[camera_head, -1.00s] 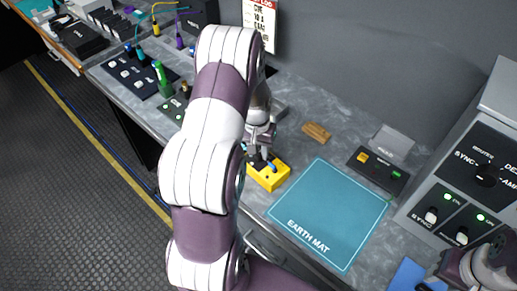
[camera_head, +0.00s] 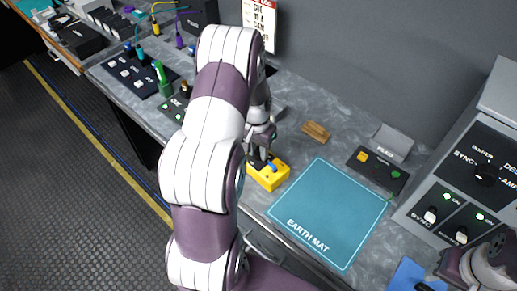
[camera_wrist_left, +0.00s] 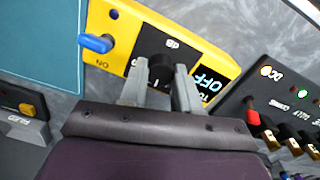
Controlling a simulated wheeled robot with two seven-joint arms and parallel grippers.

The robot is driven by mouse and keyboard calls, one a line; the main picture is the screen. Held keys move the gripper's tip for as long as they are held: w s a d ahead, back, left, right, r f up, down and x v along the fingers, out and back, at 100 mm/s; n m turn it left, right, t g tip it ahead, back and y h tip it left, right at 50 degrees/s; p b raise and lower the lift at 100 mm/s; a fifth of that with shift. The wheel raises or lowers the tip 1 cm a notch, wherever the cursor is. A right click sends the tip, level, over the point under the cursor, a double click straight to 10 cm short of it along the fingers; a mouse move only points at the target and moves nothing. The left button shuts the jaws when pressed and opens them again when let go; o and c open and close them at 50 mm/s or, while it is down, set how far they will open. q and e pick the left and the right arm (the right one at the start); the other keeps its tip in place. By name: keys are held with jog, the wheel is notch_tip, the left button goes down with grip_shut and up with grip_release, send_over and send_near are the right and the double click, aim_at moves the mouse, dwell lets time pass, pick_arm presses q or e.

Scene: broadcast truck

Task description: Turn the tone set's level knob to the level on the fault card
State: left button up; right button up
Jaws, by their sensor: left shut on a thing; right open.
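The tone set is a yellow box (camera_head: 271,180) on the bench, left of the earth mat. It also shows in the left wrist view (camera_wrist_left: 205,58), with a blue lever (camera_wrist_left: 96,43), "NO" and "OFF" lettering and a black level knob (camera_wrist_left: 153,68). My left gripper (camera_head: 262,155) reaches down to the box. In the left wrist view its two fingers (camera_wrist_left: 160,90) are shut on the knob, one on each side. They hide part of the dial marks. My right gripper (camera_head: 440,282) is open at the lower right, partly cut off. I cannot make out a fault card for certain.
The teal earth mat (camera_head: 330,212) is bare. Behind it are a brown block (camera_head: 316,132), a dark box with orange and green buttons (camera_head: 378,170) and a grey holder (camera_head: 391,143). A router unit (camera_head: 485,150) stands at right. A printed sign (camera_head: 260,22) hangs on the wall.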

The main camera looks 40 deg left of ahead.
aim_at(257, 151)
dwell(0.3)
pick_arm(q)
jog(key=o, duration=1.1)
jog(key=r, duration=0.4)
jog(key=r+b, duration=0.1)
jog(key=r, duration=0.7)
jog(key=shift+a+r, duration=0.25)
jog(key=shift+r, duration=0.1)
